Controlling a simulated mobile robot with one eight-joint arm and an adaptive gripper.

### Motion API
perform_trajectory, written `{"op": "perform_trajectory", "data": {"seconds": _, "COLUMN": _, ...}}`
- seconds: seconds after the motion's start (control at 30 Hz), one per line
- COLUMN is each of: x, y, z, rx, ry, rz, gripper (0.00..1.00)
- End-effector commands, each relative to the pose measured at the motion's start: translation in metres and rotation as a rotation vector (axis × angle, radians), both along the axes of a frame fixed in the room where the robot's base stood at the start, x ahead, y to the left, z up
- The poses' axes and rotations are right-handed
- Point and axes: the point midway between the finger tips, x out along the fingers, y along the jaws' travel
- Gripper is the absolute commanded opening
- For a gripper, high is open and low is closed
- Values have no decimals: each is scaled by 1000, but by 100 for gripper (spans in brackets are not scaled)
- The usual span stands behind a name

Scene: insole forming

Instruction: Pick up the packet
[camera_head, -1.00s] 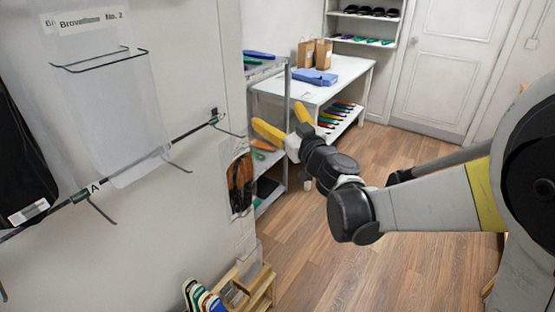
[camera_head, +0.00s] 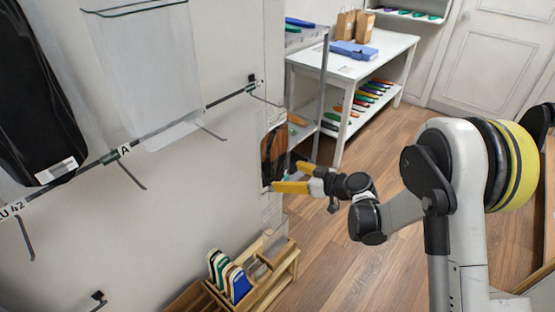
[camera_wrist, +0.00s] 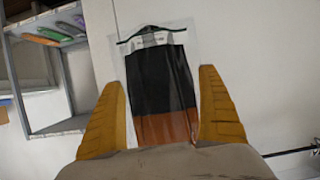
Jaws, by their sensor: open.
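The packet (camera_wrist: 158,85) is a clear bag with black and brown contents, hanging against the white wall. In the wrist view it lies between the two yellow fingers of my gripper (camera_wrist: 163,110), with a finger on each side and a visible gap on the right. In the head view the packet (camera_head: 267,156) hangs at the wall's end, and my gripper (camera_head: 284,178) is at its lower part. My gripper is open. Whether a finger touches the packet cannot be told.
A shelf rack (camera_head: 325,90) stands just behind the wall's end. A wooden rack (camera_head: 285,272) with several insoles stands low by the wall. Wall hooks and another black packet (camera_head: 35,100) hang at left. A white table (camera_head: 390,50) stands at the back, and the wooden floor is clear.

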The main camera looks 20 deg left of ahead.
Motion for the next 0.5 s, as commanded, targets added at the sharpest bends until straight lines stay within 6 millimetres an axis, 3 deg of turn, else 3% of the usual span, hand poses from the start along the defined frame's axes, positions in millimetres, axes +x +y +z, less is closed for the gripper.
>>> {"op": "perform_trajectory", "data": {"seconds": 0.33, "x": 22, "y": 37, "z": -20, "rx": 0, "ry": 0, "rz": 1, "gripper": 88}}
{"op": "perform_trajectory", "data": {"seconds": 0.5, "x": 24, "y": 41, "z": -19, "rx": 1, "ry": -1, "rz": -2, "gripper": 88}}
